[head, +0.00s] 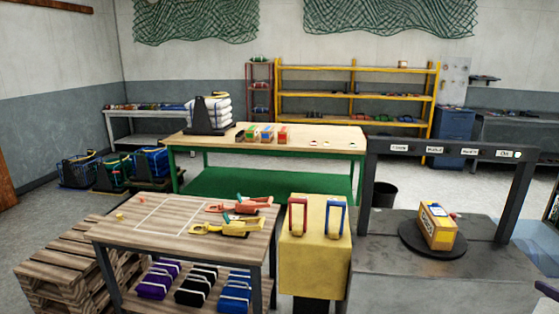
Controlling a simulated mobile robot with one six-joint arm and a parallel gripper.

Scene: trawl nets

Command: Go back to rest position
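My gripper does not show in the head view, so I cannot see whether it is open or holds anything. The task names no object. On the right, a yellow box (438,226) sits on a black round plate (417,246) on a grey bench (385,278). In front of me, a yellow block (315,258) carries a red handle (298,216) and a blue handle (335,217).
A dark frame (377,148) with labels spans the grey bench. A wooden table (125,232) at front left holds red and yellow tools. Pallets (72,250) lie left of it. A longer green-legged table (335,140) and yellow shelves (350,93) stand behind.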

